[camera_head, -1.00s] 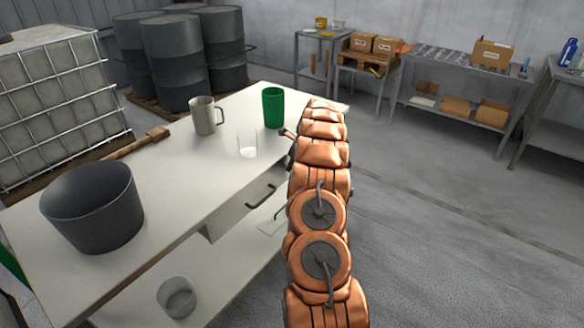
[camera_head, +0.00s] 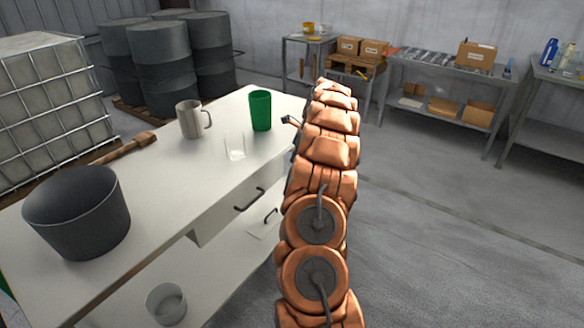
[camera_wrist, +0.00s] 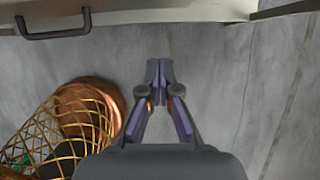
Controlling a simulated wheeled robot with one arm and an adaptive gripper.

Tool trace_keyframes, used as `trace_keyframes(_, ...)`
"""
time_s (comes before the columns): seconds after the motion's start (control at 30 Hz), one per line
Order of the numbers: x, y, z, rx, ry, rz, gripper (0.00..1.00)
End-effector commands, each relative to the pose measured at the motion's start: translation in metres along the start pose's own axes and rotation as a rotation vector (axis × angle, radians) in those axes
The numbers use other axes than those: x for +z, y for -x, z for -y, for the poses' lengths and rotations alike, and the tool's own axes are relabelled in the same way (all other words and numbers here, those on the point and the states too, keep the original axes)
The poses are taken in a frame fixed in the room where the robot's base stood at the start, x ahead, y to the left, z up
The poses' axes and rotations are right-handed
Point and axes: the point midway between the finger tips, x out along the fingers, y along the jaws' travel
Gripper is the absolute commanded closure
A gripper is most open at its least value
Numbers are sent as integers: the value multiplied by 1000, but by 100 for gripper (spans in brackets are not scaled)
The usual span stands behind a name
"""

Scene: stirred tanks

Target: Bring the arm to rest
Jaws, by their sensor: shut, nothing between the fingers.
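My arm (camera_head: 325,170) reaches up and away from the camera, along the right side of the white workbench (camera_head: 165,185). In the wrist view my gripper (camera_wrist: 159,66) is shut and empty, its fingertips together. It shows against the bare grey floor, with a drawer handle (camera_wrist: 54,29) and the bench edge at the top of that view. In the head view the gripper is mostly hidden by the arm; only a small dark part shows beside the arm near the bench's right edge.
A glass container (camera_head: 166,303) is on the lower shelf. Floor to the right is clear.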

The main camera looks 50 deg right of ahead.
Motion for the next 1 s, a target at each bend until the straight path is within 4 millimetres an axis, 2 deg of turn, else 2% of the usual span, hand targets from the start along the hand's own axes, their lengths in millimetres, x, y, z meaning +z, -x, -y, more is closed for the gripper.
trace_keyframes(0.2,-1,12,-1,3,-1,-1,100)
trace_keyframes(0.43,-1,13,-1,3,1,-2,100)
trace_keyframes(0.57,10,17,-15,17,55,-1,100)
trace_keyframes(0.67,27,26,-44,43,163,2,100)
trace_keyframes(0.8,54,43,-102,95,381,4,100)
trace_keyframes(1.0,74,66,-188,172,707,1,100)
